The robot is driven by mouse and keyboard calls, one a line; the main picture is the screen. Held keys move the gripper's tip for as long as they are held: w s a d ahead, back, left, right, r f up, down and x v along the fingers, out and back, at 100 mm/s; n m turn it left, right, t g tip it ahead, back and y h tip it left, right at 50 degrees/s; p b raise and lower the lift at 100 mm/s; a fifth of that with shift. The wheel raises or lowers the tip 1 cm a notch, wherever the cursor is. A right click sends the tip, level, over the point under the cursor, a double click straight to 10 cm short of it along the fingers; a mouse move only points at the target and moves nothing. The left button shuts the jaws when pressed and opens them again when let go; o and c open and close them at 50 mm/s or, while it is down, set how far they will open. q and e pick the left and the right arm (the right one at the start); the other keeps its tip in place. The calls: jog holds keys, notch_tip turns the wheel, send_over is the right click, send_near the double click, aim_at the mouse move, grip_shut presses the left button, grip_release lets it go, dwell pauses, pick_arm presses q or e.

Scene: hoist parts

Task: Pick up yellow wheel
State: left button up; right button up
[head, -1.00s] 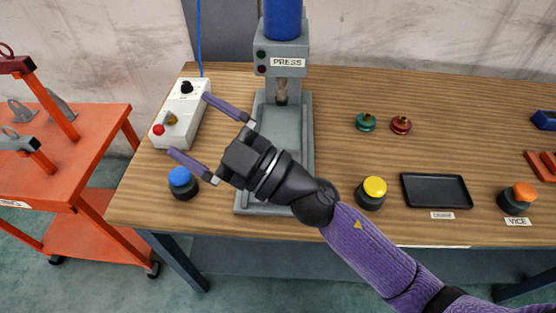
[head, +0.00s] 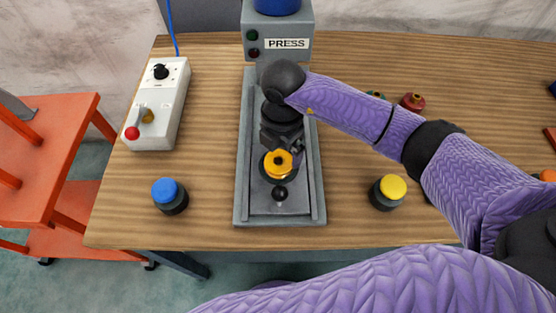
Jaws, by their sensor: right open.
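The yellow wheel (head: 278,164), an orange-yellow disc with a dark centre, sits on the bed of the grey press, near the middle. My right gripper (head: 285,150) points down at the wheel from just behind and above it, and is open. One finger shows close to the wheel's right edge; the other is mostly hidden by the hand. I cannot tell whether the fingers touch the wheel. My left gripper is not in view.
The press (head: 243,150) has a small black ball (head: 280,194) in front of the wheel. A blue button (head: 168,196) and a control box (head: 160,104) stand to the left. A yellow button (head: 389,192) and red wheel (head: 413,101) are to the right.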

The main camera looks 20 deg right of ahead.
aim_at(279, 161)
jog(key=f, duration=0.3)
jog(key=f+b, duration=0.1)
jog(key=shift+s+a+f, duration=0.15)
jog(key=shift+a+f, duration=0.05)
jog(key=shift+a, duration=0.1)
jog(key=shift+r, duration=0.1)
jog(key=shift+c, duration=0.3)
grip_shut()
